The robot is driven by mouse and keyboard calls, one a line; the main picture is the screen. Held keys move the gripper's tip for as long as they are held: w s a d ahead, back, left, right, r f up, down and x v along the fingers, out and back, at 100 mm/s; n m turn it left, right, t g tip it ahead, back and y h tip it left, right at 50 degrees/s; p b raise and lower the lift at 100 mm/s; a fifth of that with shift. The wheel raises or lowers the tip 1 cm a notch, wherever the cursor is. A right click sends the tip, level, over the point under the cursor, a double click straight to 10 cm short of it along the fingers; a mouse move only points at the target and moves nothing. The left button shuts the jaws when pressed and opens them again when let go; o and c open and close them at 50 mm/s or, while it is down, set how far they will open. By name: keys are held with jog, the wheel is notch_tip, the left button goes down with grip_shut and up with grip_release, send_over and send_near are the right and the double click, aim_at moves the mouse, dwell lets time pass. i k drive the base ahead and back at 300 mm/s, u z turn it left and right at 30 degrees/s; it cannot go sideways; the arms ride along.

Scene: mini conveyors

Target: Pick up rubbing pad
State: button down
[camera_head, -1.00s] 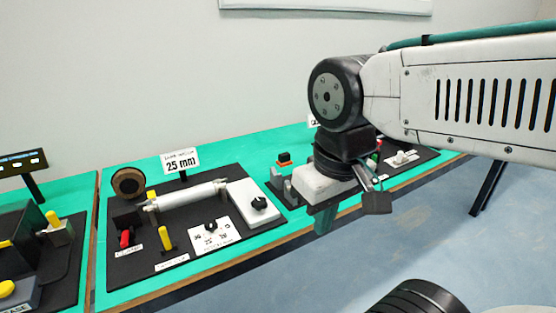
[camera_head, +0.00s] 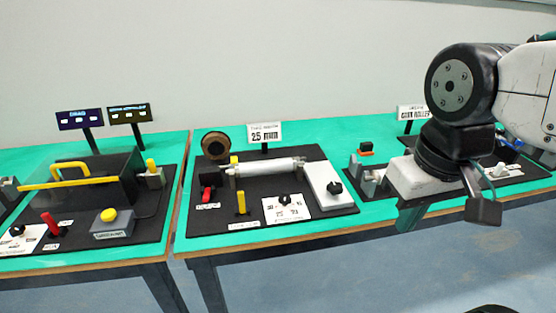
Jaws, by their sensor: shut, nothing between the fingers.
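A small black block with an orange base (camera_head: 366,149), which looks like the rubbing pad, sits on the green bench between the middle station and the right one. It rests beside small grey metal blocks. My gripper (camera_head: 408,217) hangs at the right, in front of the bench's front edge, pointing down. It is shut and empty. It appears to the right of the block and nearer to the camera, apart from it. The wrist and gripper body hide part of the right station.
The middle station has a silver roller (camera_head: 270,168), a white box (camera_head: 328,187) and a 25 mm sign (camera_head: 264,132). The left station has a black housing with yellow bars (camera_head: 92,181). A gap separates the two benches. Floor in front is clear.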

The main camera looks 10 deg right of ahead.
aim_at(366, 148)
jog(key=z, duration=0.2)
jog(key=k, duration=0.45)
jog(key=z, duration=1.45)
jog(key=i, duration=0.9)
jog(key=u, duration=0.8)
jog(key=i, duration=0.85)
jog(key=u, duration=0.8)
